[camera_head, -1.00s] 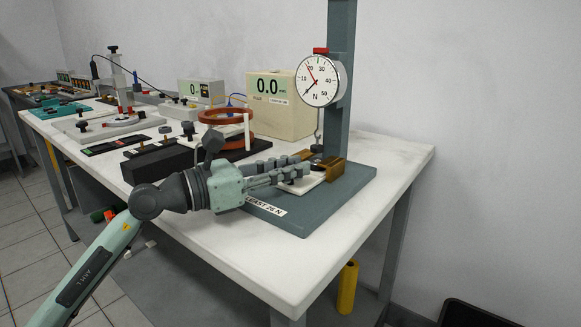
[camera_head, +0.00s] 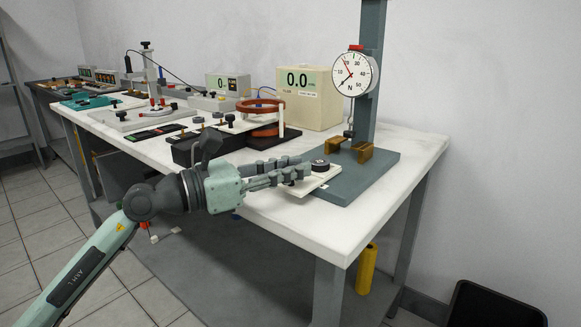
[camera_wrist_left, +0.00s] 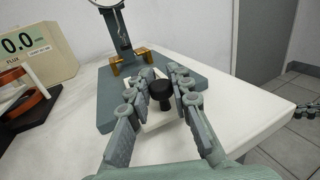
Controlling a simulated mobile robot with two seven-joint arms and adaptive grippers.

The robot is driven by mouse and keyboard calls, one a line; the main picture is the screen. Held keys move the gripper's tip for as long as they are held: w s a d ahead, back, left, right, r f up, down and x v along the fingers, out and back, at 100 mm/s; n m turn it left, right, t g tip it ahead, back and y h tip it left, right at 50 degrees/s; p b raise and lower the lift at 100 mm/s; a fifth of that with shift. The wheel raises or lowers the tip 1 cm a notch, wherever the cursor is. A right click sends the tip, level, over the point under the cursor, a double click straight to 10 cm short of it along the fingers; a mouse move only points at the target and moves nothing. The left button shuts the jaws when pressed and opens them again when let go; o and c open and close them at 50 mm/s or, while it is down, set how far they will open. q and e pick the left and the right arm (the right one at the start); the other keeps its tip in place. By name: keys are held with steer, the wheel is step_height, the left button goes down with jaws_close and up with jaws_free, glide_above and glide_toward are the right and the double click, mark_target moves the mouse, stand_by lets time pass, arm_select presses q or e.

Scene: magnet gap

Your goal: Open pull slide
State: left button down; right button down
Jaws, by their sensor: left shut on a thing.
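The pull slide (camera_head: 306,187) is a flat white plate at the front of the grey-blue stand base (camera_head: 372,176). It is drawn out from the two brass blocks (camera_head: 363,152) and reaches past the base's front left edge. A black round piece (camera_head: 320,165) sits on it, just beyond my fingertips in the head view. In the left wrist view the black piece (camera_wrist_left: 160,94) stands between the fingers, which hide part of the slide (camera_wrist_left: 152,122). My right gripper is not in view.
A force dial (camera_head: 354,74) hangs on the stand's post (camera_head: 370,40) above the blocks. A beige meter (camera_head: 308,97) reading 0.0 and red coils (camera_head: 261,107) stand behind my gripper. The white bench (camera_head: 300,228) is clear in front.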

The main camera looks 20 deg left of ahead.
arm_select(q)
steer(key=shift+w, duration=0.15)
steer(key=c, duration=1.3)
jaws_free()
steer(key=v, duration=1.2)
